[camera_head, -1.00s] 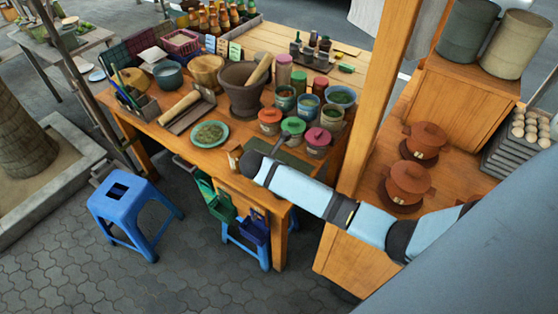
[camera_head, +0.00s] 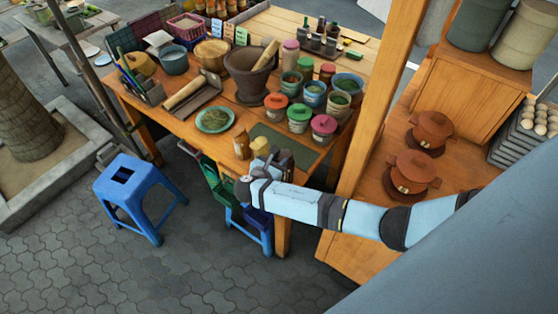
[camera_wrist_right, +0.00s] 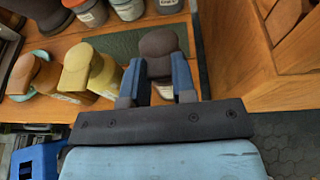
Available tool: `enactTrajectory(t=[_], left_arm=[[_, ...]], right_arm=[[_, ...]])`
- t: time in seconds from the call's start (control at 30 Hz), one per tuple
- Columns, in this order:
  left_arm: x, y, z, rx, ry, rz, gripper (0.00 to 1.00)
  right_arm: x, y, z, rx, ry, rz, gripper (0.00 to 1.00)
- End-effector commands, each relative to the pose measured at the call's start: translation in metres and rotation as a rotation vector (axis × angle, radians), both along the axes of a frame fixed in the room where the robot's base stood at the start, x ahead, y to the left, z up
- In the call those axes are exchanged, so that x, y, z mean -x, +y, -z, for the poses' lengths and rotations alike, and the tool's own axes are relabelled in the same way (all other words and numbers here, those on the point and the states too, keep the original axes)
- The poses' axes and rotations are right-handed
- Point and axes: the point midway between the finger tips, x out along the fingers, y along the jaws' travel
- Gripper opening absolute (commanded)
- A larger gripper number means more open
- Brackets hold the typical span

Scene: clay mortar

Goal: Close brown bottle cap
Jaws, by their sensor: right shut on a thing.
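A dark brown bottle with a rounded cap (camera_wrist_right: 160,44) is between my right gripper's fingers in the right wrist view; a pale part shows below it. My right gripper (camera_wrist_right: 161,68) is shut on it, one blue finger on each side. In the head view, my right gripper (camera_head: 274,164) is at the table's front right corner, and the dark brown bottle (camera_head: 287,157) is partly hidden by it. A yellow bottle (camera_wrist_right: 86,68) stands just left of the gripper, and a lighter brown bottle (camera_wrist_right: 37,74) stands farther left. My left gripper is not in view.
A green mat (camera_wrist_right: 120,43) lies behind the bottles. A wooden post (camera_head: 378,88) rises to the right. A green plate (camera_head: 214,120) sits to the left.

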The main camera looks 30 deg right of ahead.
Motion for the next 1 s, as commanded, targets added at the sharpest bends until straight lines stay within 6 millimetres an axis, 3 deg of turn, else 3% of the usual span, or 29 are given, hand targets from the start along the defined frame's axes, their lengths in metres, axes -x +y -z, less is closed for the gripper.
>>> enactTrajectory(t=[0.33, 0.37, 0.47, 0.77, 1.0], left_arm=[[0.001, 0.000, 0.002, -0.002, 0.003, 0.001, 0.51], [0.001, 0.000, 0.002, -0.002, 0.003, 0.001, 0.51], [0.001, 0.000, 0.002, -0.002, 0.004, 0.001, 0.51], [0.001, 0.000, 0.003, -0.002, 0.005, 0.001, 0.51], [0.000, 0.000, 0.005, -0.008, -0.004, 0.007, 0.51]], right_arm=[[0.001, 0.001, 0.001, 0.001, 0.002, -0.001, 0.01], [0.001, 0.001, 0.001, 0.001, 0.002, -0.001, 0.30], [0.000, 0.000, 0.001, 0.001, 0.002, -0.001, 0.51], [0.001, 0.001, 0.000, 0.001, 0.000, 0.000, 0.51], [0.014, 0.029, -0.007, -0.002, 0.001, -0.003, 0.51]])
